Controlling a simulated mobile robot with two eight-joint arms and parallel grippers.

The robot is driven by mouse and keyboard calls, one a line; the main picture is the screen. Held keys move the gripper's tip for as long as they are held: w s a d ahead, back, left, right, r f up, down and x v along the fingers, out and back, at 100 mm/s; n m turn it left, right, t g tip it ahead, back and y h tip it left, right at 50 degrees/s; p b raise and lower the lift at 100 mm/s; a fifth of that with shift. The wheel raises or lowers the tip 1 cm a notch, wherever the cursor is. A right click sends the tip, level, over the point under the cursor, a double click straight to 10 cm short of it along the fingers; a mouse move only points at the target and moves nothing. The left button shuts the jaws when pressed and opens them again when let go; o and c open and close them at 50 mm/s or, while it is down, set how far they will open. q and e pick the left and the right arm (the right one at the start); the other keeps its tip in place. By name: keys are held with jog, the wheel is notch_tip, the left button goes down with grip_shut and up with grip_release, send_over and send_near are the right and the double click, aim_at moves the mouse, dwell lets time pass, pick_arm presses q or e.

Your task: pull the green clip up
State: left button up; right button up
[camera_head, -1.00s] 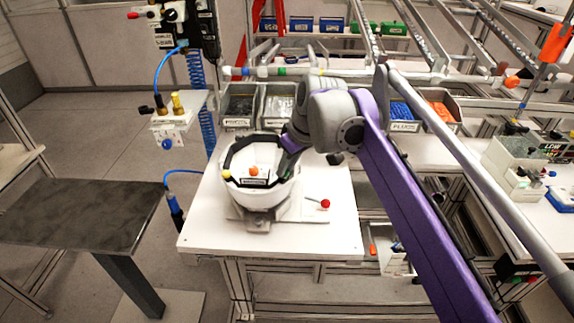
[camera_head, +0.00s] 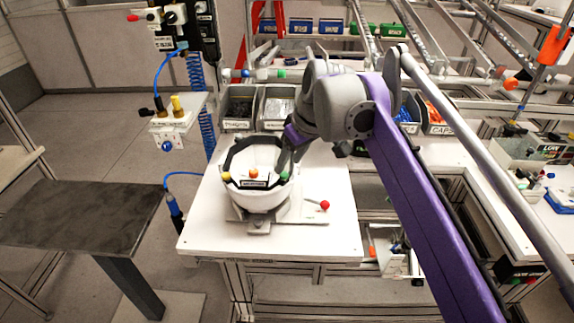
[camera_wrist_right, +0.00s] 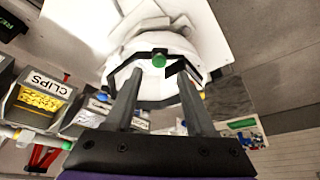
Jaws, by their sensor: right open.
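The white helmet shell (camera_head: 258,199) sits open side up on a grey fixture (camera_head: 259,224), with a black band along its inner rim. The green clip (camera_head: 284,176) is at the right side of the rim; it also shows in the right wrist view (camera_wrist_right: 159,60). My right gripper (camera_head: 288,166) is at that side of the rim. In the right wrist view, its two fingers (camera_wrist_right: 158,73) are spread apart, with the green clip appearing between their tips. Whether either finger touches the clip cannot be told. My left gripper is out of view.
An orange clip (camera_head: 253,173) and a yellow clip (camera_head: 226,176) are also on the shell. A lever with a red knob (camera_head: 325,205) sticks out right of the fixture. Parts bins (camera_head: 238,107) stand behind. The white table (camera_head: 210,232) is bare around its front edge.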

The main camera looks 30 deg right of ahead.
jog(key=v, duration=0.7)
jog(key=shift+r, duration=0.25)
jog(key=shift+s, duration=0.1)
jog(key=s+a+f+m, duration=0.1)
jog(key=s+a+f, duration=0.2)
jog(key=f, duration=0.7)
jog(key=s+a+f+t, duration=0.1)
jog(key=s+a+f, duration=0.3)
jog(key=s+f, duration=0.3)
jog(key=s+a+f+m+h, duration=0.1)
jog(key=s+a+f, duration=0.2)
jog(key=f, duration=1)
jog(key=shift+s+a+m+t, duration=0.3)
jog(key=shift+s+a, duration=0.05)
jog(key=shift+s, duration=0.55)
